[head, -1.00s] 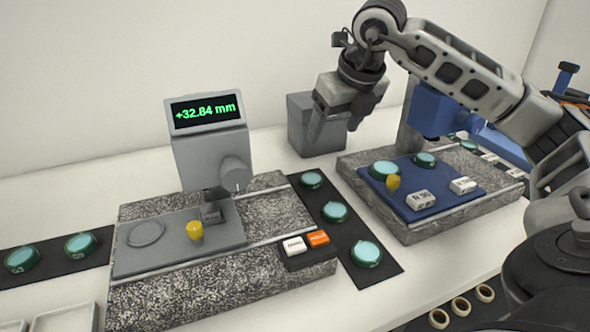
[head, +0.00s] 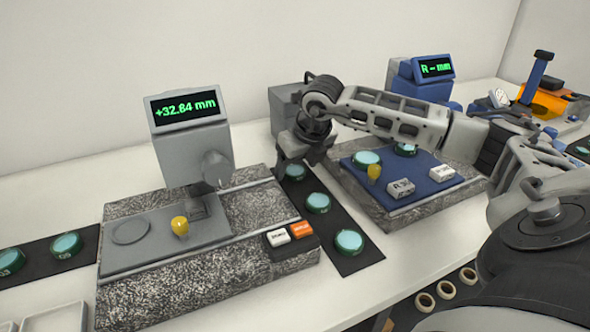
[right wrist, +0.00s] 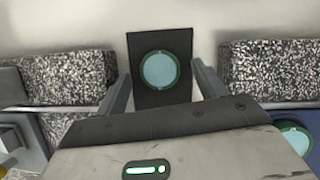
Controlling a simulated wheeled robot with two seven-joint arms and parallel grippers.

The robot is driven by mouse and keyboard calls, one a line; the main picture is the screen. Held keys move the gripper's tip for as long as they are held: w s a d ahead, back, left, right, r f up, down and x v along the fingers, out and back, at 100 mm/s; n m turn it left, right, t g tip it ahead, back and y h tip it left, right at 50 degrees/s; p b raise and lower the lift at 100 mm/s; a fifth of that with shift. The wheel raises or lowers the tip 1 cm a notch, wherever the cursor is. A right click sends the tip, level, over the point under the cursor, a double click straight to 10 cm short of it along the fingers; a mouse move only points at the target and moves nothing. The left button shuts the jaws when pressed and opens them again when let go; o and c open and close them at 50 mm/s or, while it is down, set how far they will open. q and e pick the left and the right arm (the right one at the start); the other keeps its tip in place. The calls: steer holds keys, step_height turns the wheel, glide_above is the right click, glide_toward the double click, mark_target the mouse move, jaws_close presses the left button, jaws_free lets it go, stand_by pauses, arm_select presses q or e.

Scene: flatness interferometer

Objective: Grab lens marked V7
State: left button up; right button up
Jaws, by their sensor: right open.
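Three green-rimmed lenses lie in a row on a black mat (head: 365,260) between the two granite stations: a far lens (head: 295,172), a middle lens (head: 318,203) and a near lens (head: 348,242). I cannot read a V7 mark on any of them. My right gripper (head: 300,160) is open and empty, over the far end of the mat, partly covering the far lens. In the right wrist view one lens (right wrist: 159,70) lies between and beyond the open fingers (right wrist: 162,90), apart from them. My left gripper is not in view.
Two more lenses (head: 66,245) lie on a left mat. The grey gauge station (head: 190,150) stands left of the middle mat. The blue-plated station (head: 430,185) on the right carries more lenses and blocks. A grey box (head: 283,105) stands behind my gripper.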

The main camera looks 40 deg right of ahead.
steer(key=shift+f, duration=0.15)
steer(key=c, duration=1.1)
